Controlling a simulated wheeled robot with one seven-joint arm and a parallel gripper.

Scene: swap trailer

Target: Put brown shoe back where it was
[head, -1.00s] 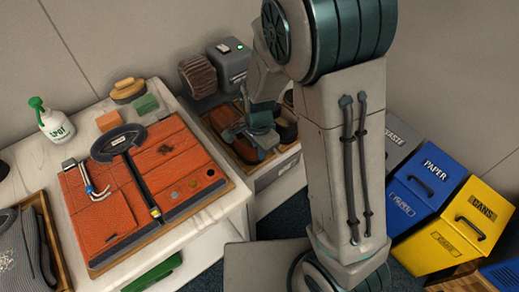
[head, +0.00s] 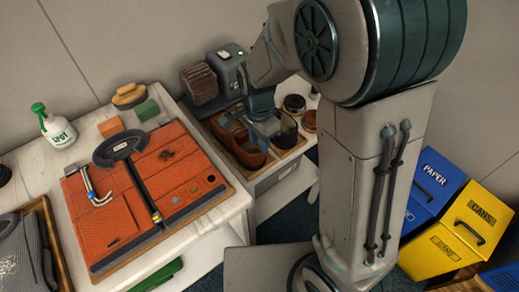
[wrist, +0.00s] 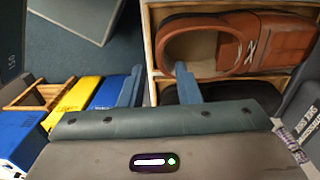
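The brown shoe (head: 246,155) lies in a wooden-edged tray (wrist: 150,40) beside the work table, next to a black shoe (head: 286,132). In the wrist view the brown shoe (wrist: 290,45) lies on its sole with its opening towards the left, near the tray's end wall. The black shoe (wrist: 225,91) is mostly hidden behind my gripper there. My gripper (wrist: 158,85) is open, with a clear gap between its fingers and nothing held. In the head view my gripper (head: 266,118) is above the shoes, and its fingertips are hard to make out.
A grey machine with a brown roller brush (head: 199,82) stands behind the tray. Small round tins (head: 294,103) sit at its far right. The table on the left holds an orange leather board (head: 165,155) and a spray bottle (head: 57,128). Blue and yellow bins (head: 470,220) stand at right.

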